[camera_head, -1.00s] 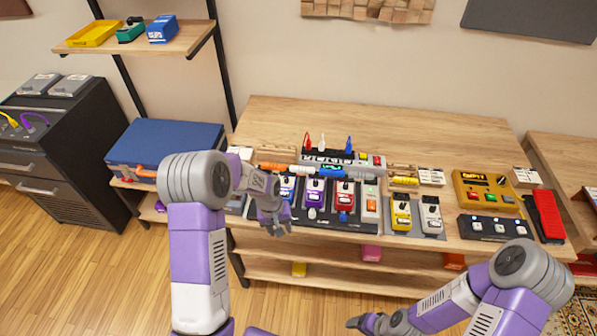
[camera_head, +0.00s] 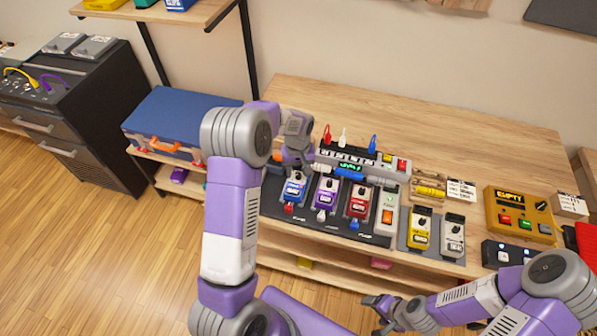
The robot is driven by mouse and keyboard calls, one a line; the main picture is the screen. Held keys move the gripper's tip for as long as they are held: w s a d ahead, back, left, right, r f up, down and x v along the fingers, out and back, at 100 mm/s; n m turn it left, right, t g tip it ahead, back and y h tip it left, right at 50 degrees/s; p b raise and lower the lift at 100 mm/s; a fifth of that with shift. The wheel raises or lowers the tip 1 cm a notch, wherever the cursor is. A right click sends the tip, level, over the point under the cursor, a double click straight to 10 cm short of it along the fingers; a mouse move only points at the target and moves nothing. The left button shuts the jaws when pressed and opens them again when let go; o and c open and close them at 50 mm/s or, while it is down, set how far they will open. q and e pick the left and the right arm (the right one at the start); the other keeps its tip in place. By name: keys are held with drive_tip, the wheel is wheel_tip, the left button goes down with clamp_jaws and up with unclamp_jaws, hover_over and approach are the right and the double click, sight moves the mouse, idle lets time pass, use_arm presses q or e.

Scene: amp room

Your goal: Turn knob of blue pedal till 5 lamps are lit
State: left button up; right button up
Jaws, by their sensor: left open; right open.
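The blue pedal (camera_head: 292,190) is at the left end of the row on the dark pedalboard (camera_head: 325,229). My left gripper (camera_head: 297,168) is open, pointing down just above and behind the blue pedal's top. It is close to the pedal's knob, but I cannot tell whether it touches it or is around it. The knob is partly hidden or too small to make out clearly. No row of lit lamps can be counted at this size. My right gripper (camera_head: 377,311) is open and empty, low in front of the table, away from the pedals.
Purple (camera_head: 326,193) and red (camera_head: 358,203) pedals stand close to the right of the blue one. Yellow (camera_head: 420,228) and grey (camera_head: 453,235) pedals are further right. The table's back (camera_head: 400,115) is clear.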

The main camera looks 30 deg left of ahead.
use_arm(q)
drive_tip(key=shift+f, duration=0.45)
drive_tip(key=shift+c, duration=0.4)
clamp_jaws()
drive_tip(key=shift+m, duration=0.3)
drive_tip(key=m, duration=1)
drive_tip(key=shift+m+p, duration=0.3)
drive_tip(key=shift+m, duration=0.1)
